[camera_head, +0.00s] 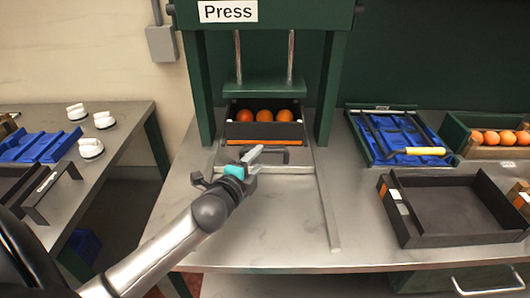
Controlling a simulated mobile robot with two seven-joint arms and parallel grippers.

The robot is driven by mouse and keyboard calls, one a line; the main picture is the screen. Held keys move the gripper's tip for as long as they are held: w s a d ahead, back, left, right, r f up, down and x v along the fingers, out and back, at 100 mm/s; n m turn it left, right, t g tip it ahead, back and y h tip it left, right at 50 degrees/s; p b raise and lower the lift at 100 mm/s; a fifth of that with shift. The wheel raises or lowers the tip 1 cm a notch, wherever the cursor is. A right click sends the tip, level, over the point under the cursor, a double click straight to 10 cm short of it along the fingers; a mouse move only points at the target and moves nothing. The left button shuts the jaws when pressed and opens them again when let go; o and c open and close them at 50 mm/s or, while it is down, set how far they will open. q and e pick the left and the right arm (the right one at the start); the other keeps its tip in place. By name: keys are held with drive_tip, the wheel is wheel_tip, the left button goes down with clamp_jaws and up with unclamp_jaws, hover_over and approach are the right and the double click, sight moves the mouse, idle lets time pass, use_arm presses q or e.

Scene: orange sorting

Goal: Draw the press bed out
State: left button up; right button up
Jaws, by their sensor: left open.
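The press (263,88) is a dark green frame labelled "Press", with its plate raised on two rods. Under it is the press bed (263,131), a dark box with an orange strip along its front and several oranges inside. A dark handle (274,149) sticks out from the bed's front. My left gripper (242,168) is open just in front of the bed, at the handle's left side. One finger overlaps the handle's left end in the picture; I cannot tell whether they touch. A teal part shows at the gripper. My right gripper is not in view.
To the right are an empty black tray (437,239), a blue tray (384,155) with a yellow-handled tool, and a crate of oranges (455,137). A side table (118,135) stands left.

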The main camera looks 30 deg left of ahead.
sight(265, 151)
use_arm(q)
drive_tip(key=shift+b+x, duration=0.45)
drive_tip(key=shift+x, duration=2.45)
clamp_jaws()
